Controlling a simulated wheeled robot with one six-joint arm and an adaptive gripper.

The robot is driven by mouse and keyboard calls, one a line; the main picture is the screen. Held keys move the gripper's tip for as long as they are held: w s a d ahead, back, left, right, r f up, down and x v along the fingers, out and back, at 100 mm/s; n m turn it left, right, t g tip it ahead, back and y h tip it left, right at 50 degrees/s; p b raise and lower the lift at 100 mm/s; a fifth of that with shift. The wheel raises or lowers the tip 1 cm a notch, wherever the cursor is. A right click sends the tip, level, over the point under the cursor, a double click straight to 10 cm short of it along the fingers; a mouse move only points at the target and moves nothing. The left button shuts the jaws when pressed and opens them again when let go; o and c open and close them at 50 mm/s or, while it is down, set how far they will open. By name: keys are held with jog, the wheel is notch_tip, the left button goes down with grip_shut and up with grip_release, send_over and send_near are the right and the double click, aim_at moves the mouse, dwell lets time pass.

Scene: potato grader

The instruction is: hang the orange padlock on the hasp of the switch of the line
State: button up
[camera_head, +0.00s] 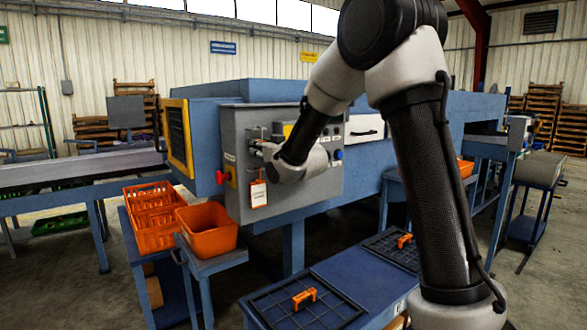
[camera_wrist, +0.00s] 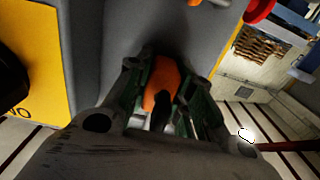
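The orange padlock (camera_wrist: 160,82) is between the dark fingers of my gripper (camera_wrist: 165,92) in the wrist view. The fingers touch its sides and part of it is hidden. In the head view my gripper (camera_head: 268,150) is at the grey control panel (camera_head: 232,130), at the height of the switch (camera_head: 253,133). My wrist hides much of the switch and its hasp, so I cannot tell whether the padlock touches the hasp. A white tag with an orange border (camera_head: 258,193) hangs just below my gripper.
A red button (camera_head: 222,177) is on the panel's left edge; it also shows in the wrist view (camera_wrist: 258,10). Orange crates (camera_head: 207,238) stand at left. A blue bench (camera_head: 345,270) in front bears black grid trays with orange pieces (camera_head: 304,297).

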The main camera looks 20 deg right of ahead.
jog(key=shift+r, duration=0.1)
jog(key=shift+r, duration=1)
jog(key=v, duration=0.9)
dwell(0.4)
